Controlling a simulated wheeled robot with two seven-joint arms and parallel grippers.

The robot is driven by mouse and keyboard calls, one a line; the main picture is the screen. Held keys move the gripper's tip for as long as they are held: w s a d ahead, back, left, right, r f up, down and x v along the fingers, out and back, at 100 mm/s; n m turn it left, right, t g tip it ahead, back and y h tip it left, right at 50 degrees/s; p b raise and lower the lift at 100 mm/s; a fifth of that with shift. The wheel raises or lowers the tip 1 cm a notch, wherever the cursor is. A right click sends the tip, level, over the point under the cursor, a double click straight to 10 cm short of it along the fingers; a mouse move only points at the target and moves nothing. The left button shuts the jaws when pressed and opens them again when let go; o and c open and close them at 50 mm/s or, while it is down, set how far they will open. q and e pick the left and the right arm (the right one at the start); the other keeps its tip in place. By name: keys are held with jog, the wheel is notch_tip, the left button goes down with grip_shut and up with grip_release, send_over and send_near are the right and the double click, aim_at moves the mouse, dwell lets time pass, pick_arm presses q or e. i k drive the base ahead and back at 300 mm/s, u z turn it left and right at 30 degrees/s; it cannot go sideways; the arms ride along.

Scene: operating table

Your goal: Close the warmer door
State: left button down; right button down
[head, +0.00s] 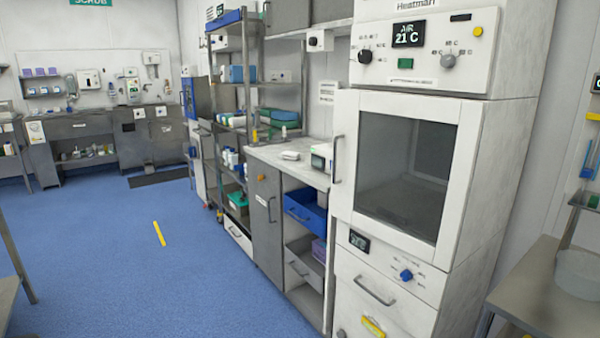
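The warmer is a tall white cabinet at the right of the head view. Its door (451,160) has a white frame around a dark glass window (402,170). A vertical grey handle (337,160) is on the door's left edge. The door lies across the front of the cabinet, close to it; I cannot tell whether a small gap is left at the handle side. Above it is a control panel (425,50) with a display reading "AIR 21 C". Neither of my grippers is in view.
A grey counter (300,160) with a partly pulled-out blue drawer (304,210) stands left of the warmer. Below the door is a drawer front (378,300) with a handle. A metal table (545,285) with a basin (580,272) is at the right. The blue floor (140,270) at left is mostly clear.

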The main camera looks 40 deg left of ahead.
aim_at(349, 107)
jog(key=u, duration=1.15)
jog(key=i, duration=1.05)
jog(key=z, duration=0.05)
